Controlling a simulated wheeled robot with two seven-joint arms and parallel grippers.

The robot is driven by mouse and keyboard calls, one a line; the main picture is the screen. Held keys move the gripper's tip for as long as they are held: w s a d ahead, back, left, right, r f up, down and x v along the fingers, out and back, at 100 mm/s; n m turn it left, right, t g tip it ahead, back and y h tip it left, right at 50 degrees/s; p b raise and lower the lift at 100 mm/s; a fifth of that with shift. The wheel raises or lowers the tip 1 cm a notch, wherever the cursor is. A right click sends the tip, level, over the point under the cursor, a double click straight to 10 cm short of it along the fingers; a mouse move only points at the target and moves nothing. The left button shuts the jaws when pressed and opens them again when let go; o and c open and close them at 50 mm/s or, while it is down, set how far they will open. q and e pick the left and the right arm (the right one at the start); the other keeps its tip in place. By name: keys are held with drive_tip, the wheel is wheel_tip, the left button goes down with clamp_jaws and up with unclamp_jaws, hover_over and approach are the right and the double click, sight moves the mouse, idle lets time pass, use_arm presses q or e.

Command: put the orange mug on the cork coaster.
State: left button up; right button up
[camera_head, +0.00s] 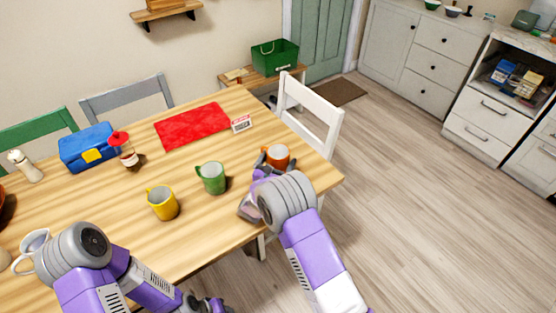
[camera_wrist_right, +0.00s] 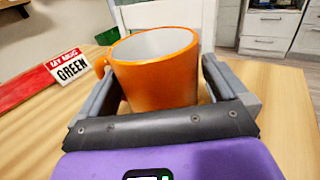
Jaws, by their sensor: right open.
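The orange mug (camera_head: 278,155) stands upright near the right end of the wooden table. In the right wrist view the orange mug (camera_wrist_right: 158,75) sits between the two fingers of my right gripper (camera_wrist_right: 160,92), its handle to the left. My right gripper (camera_head: 265,175) is open around the mug; a narrow gap shows beside the right finger. My left gripper (camera_head: 207,304) is low at the bottom edge, partly cut off, and its jaws cannot be made out. I cannot make out a cork coaster in either view.
A green mug (camera_head: 211,178) and a yellow mug (camera_head: 162,203) stand left of the orange one. A white chair (camera_head: 312,115) stands at the table's far right side.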

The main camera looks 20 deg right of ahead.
drive_tip(key=p+v, duration=0.2)
drive_tip(key=v, duration=0.9)
drive_tip(key=shift+s+a, duration=0.2)
